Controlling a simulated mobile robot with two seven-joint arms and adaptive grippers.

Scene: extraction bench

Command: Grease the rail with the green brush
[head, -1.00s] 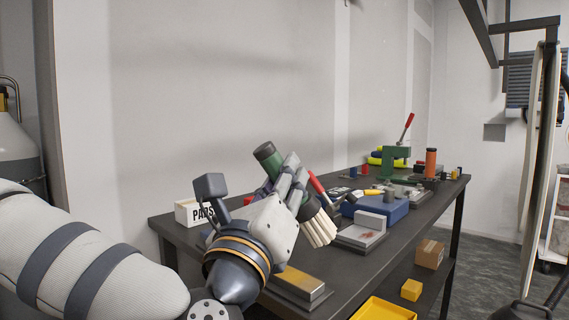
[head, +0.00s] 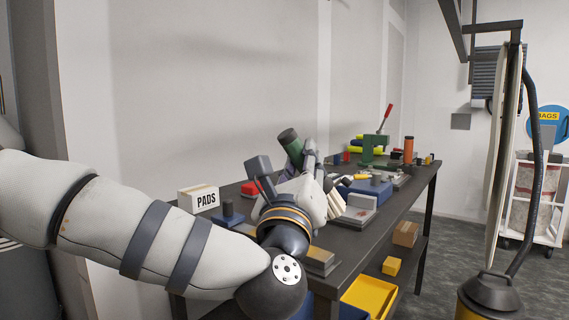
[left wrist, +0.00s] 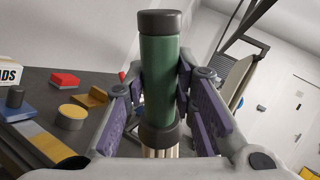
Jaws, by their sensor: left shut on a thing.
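My left gripper (head: 311,168) is shut on the green brush (head: 290,147) by its handle, above the near part of the bench. In the left wrist view, the green handle (left wrist: 161,82) with dark ends stands between the purple-padded fingers (left wrist: 160,100). Its pale bristles (left wrist: 160,152) point down and are partly cut off. A grey block with a brass-coloured top (head: 321,258) lies on the bench near the gripper; I cannot tell for sure whether it is the rail. My right gripper is not in view.
A white PADS box (head: 199,199) stands at the bench's left end. A grey block (head: 357,213), a blue case (head: 374,190) and a green press (head: 375,150) stand farther along. A yellow bin (head: 369,297) is below. Open floor lies to the right.

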